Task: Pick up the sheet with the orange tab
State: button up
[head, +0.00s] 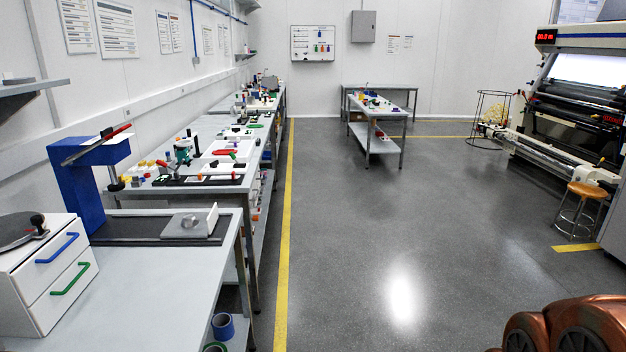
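I cannot make out a sheet with an orange tab in the head view. Many small coloured items lie on the long workbench (160,191) along the left wall, too small to tell apart. Papers (117,29) hang on the left wall, and I see no orange tab on them. My gripper is not in view.
A near table (165,270) at left holds a white drawer unit (30,290) with blue and green handles and a blue stand (78,190). A wheeled-looking side table (375,135) stands mid-room. A large machine (575,100) and a stool (580,205) are right. The central floor (370,220) is clear.

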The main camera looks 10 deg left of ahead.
aim_at(200, 178)
jog(key=z, duration=0.1)
jog(key=i, duration=1.75)
jog(key=u, duration=0.4)
jog(key=i, duration=1.4)
jog(key=u, duration=1.75)
jog(key=i, duration=0.85)
jog(key=u, duration=0.8)
